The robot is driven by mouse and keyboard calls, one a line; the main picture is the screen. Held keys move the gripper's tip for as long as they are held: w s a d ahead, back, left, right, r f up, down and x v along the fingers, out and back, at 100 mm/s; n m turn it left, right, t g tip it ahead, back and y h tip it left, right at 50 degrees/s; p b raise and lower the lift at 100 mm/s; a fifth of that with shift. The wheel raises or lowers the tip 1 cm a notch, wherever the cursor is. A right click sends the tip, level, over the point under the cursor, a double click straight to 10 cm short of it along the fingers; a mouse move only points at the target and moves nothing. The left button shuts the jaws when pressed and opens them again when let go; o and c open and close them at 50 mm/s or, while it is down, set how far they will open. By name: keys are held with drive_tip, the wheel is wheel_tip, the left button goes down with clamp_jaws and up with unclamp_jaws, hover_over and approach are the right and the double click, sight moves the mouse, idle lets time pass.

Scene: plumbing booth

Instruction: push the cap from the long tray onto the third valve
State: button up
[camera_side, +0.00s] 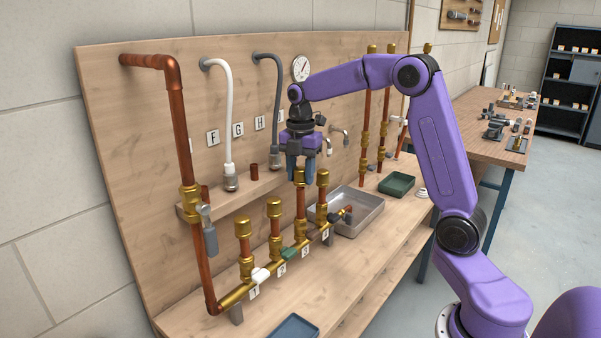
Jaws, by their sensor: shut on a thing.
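My gripper (299,178) points down at the manifold, its blue fingers shut on a brass cap (300,179). The cap is in line with the upright copper pipe of the third valve (301,231), at or just above its top. I cannot tell whether it is seated. Brass tops show on the pipes of the first valve (246,267), second valve (276,244) and fourth valve (322,213). Number plates stand below the manifold. A grey metal tray (371,222) lies behind its right end; I cannot tell whether this is the long tray.
A green tray (397,185) sits at the bench's far right and a blue tray (293,328) at the front edge. A tall copper pipe (181,130) rises at left. Two hoses hang over a wooden shelf (245,193). The front bench surface is mostly clear.

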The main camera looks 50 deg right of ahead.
drive_tip(key=shift+f, duration=2.3)
drive_tip(key=o, duration=1.2)
drive_tip(key=shift+c, duration=0.2)
wheel_tip(320, 180, up, 18)
drive_tip(key=shift+f, duration=0.25)
wheel_tip(320, 180, up, 6)
hover_over(301, 188)
drive_tip(key=shift+w, duration=0.1)
idle(0.5)
